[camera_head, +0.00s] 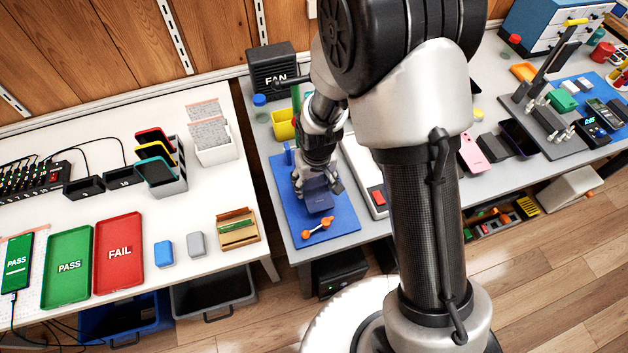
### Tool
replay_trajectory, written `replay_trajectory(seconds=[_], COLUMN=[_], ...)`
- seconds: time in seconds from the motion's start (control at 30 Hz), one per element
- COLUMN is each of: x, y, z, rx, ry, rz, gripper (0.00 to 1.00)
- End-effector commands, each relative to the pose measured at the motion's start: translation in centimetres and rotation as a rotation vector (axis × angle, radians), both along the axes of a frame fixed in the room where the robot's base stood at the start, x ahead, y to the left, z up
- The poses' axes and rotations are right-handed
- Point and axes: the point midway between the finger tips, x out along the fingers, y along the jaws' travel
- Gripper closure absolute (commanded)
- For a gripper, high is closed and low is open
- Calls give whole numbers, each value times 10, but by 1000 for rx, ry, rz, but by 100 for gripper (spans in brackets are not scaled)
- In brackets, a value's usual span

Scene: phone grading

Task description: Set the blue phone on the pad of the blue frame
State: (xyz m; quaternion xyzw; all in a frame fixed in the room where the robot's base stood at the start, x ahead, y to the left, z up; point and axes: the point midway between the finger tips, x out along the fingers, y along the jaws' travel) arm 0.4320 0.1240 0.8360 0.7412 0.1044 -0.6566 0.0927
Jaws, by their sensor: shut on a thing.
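My gripper (318,188) points down over the blue mat (345,221) on the grey bench, left of my arm. It is shut on a dark blue slab (320,204) that looks like the blue phone. The slab's far part is hidden by the gripper, and I cannot tell whether it touches what is below. A small blue upright part (288,155) at the mat's back left may belong to the blue frame. The frame's pad cannot be made out under the gripper.
An orange double-ended piece (318,228) lies on the mat's front. A yellow bin (283,124) and the fan box (273,70) stand behind. A pink phone (471,153) lies right of my arm. Green (68,267) and red (118,253) trays lie on the left table.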

Motion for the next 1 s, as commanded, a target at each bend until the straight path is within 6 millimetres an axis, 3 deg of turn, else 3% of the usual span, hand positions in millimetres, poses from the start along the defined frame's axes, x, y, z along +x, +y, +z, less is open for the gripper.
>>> replay_trajectory(seconds=[1.0], x=[0], y=[0], z=[-6], rx=[0], ry=[-1], rz=[0], gripper=[74])
